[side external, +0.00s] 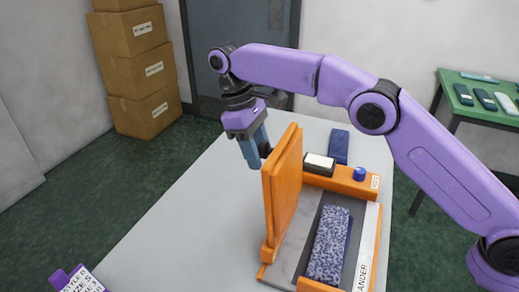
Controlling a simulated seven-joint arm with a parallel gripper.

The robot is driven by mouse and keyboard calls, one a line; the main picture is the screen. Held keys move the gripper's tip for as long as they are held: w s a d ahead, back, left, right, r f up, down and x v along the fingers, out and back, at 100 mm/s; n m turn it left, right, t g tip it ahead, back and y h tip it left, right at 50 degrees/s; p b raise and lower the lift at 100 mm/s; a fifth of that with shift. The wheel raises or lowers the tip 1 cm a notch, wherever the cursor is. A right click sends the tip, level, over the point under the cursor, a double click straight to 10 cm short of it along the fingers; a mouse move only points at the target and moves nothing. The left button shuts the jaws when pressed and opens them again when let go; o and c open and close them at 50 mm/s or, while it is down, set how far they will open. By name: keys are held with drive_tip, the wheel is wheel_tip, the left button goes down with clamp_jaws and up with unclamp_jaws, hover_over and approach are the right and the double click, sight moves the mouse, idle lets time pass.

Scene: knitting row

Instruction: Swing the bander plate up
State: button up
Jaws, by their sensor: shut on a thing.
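The orange bander plate (281,190) stands near upright along the left side of the bander (365,185), its broad face turned to the right. My gripper (256,155), with blue fingers, is at the plate's upper left edge, shut on the plate. The exact contact is partly hidden behind the plate. A blue speckled folded knit piece (329,245) lies in the bander's open bed, right of the plate. A white label strip runs along the bander's right side.
A black block with a white top (319,163), a blue knob (359,174) and a dark blue folded piece (339,145) are at the bander's back. A purple labelled item (75,280) is at the lower left. The grey table (180,225) left of the plate is clear.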

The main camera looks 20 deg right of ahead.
drive_tip(key=shift+a, duration=0.15)
drive_tip(key=shift+w+a+f+t+y, duration=0.65)
drive_tip(key=shift+w+a+t+y, duration=0.05)
drive_tip(key=shift+w+a, duration=0.25)
drive_tip(key=shift+w+f, duration=0.1)
drive_tip(key=shift+c, duration=0.6)
drive_tip(key=o, duration=0.9)
